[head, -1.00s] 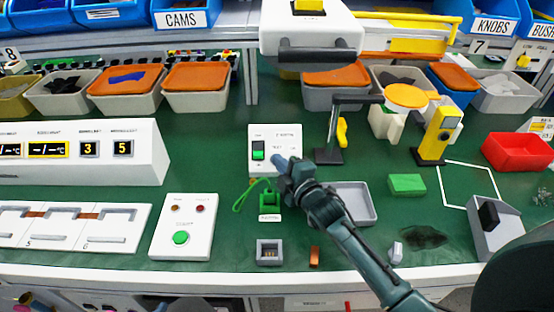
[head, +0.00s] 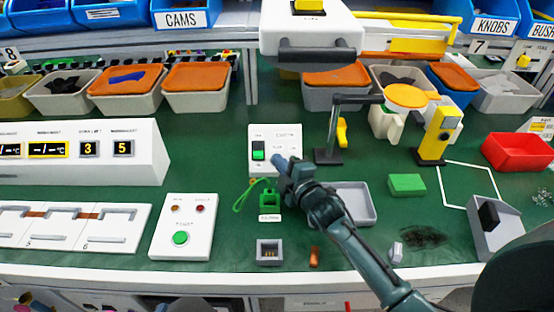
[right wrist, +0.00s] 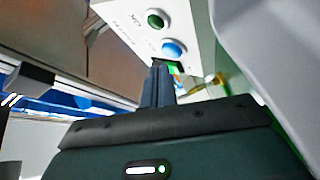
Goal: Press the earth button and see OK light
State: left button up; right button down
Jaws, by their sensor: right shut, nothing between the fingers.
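The white tester box (head: 289,138) stands upright near the middle of the bench, with a green rocker switch (head: 258,150) on its left side. My right gripper (head: 280,162) is shut and empty, at the box's lower right front, and hides part of it. In the right wrist view, a dark green lamp (right wrist: 156,19) beside an OK marking looks unlit. A blue button (right wrist: 174,48) sits below it. My shut fingertips (right wrist: 160,65) are close to the blue button; I cannot tell if they touch. The button's label is unreadable. My left gripper is not in view.
A green padlock-shaped piece (head: 270,199) and a grey socket block (head: 269,251) lie in front of the tester. A grey tray (head: 369,206) is behind my right forearm. A black stand (head: 330,153) rises right of the box. A white control box (head: 184,226) stands left.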

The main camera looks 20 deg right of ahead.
jog(key=shift+w+f, duration=0.3)
